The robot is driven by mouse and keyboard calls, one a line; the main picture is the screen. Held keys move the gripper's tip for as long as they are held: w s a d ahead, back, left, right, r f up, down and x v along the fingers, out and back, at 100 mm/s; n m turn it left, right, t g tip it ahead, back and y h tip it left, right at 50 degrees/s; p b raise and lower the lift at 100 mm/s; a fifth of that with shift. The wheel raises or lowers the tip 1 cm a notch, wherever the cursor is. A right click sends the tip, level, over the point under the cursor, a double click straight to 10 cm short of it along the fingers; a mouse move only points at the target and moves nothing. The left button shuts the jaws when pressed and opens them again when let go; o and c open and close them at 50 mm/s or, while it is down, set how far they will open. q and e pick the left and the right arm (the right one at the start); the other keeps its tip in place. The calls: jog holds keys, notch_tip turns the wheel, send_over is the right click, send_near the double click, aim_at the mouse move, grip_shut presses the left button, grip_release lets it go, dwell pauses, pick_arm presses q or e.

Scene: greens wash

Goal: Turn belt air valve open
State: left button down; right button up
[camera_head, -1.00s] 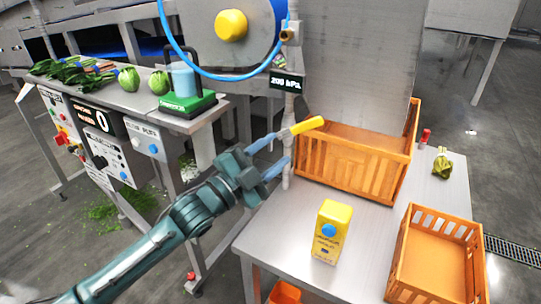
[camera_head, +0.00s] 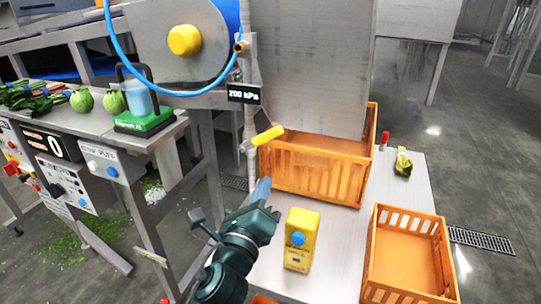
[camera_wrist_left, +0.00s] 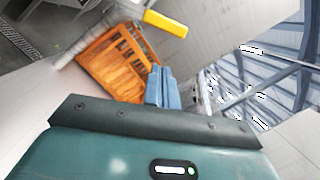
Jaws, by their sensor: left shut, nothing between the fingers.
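The belt air valve has a yellow lever handle (camera_head: 268,135) on the upright pipe (camera_head: 249,122). The handle sticks out to the right and slightly up, across the pipe. It also shows at the top of the left wrist view (camera_wrist_left: 165,24). A display (camera_head: 244,93) above it reads 200 kPa. My left gripper (camera_head: 264,183) is below the handle and apart from it, beside the yellow box. Its blue fingers are together and empty, as the left wrist view shows (camera_wrist_left: 160,69). My right gripper is not in view.
An orange crate (camera_head: 314,171) stands behind the pipe, another (camera_head: 410,212) at the right. A yellow box (camera_head: 301,240) stands on the table (camera_head: 338,238) beside my left arm. A blue hose (camera_head: 116,55) loops at upper left. A green-based device (camera_head: 144,121) sits on the left bench.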

aim_at(259, 140)
pick_arm(q)
jog(key=w+d+r+y, duration=0.1)
jog(key=w+r, duration=0.1)
jog(key=w, duration=0.7)
jog(key=shift+w+d+r+m, duration=0.15)
jog(key=shift+d+r+m, duration=0.1)
jog(key=shift+m, duration=0.15)
jog(key=shift+r+p, duration=0.1)
jog(key=shift+p, duration=0.25)
jog(key=shift+a+r+n+y, duration=0.1)
jog(key=shift+r+n+y, duration=0.1)
jog(key=shift+n+y, duration=0.15)
